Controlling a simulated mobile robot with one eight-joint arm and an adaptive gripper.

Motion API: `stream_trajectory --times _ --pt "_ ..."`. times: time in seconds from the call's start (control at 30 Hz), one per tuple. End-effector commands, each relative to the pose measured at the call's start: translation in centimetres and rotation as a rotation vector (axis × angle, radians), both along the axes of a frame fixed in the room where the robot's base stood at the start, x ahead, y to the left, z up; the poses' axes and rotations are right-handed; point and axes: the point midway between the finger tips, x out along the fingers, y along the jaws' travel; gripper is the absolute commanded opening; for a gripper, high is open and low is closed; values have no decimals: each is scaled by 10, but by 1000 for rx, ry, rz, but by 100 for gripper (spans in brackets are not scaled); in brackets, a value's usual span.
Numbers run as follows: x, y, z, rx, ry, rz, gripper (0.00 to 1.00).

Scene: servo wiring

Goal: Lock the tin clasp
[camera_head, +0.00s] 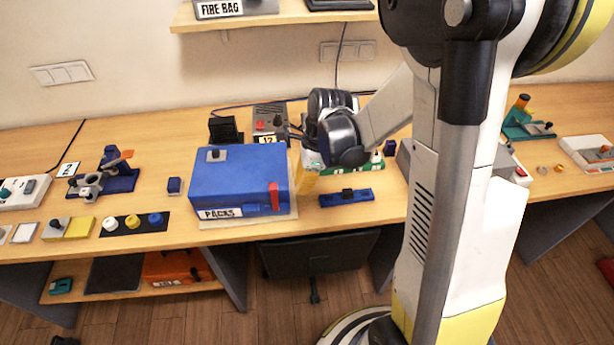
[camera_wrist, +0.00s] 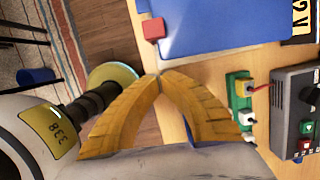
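The tin is a blue box (camera_head: 238,172) labelled PACKS, with its lid down, on the bench left of my gripper. Its red clasp (camera_head: 277,197) stands upright at the front right corner of the tin. I cannot tell from its shape whether it is locked. In the wrist view the clasp (camera_wrist: 153,29) shows as a red block at the edge of the blue tin (camera_wrist: 225,22). My gripper's yellow fingers (camera_wrist: 159,75) meet at the tips, with nothing seen between them. In the head view the gripper (camera_head: 307,183) is just right of the tin, apart from the clasp.
A dark blue bar-shaped fixture (camera_head: 346,198) lies on the bench right of the tin. A green board with terminals (camera_wrist: 240,108) and a grey power supply (camera_wrist: 294,112) are close to the gripper.

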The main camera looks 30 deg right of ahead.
Motion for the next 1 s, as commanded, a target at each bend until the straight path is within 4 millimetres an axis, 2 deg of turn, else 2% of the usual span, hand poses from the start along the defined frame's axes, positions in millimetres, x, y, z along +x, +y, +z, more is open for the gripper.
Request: stream_trajectory --times 0.03,0.2,0.67,0.9,1.0 --pt "3 10 2 1 0 5 0" --pt "9 27 3 0 1 4 0" --pt "12 32 3 0 0 2 0" --pt "21 57 2 1 -1 5 0" --pt "22 58 3 0 1 1 0"
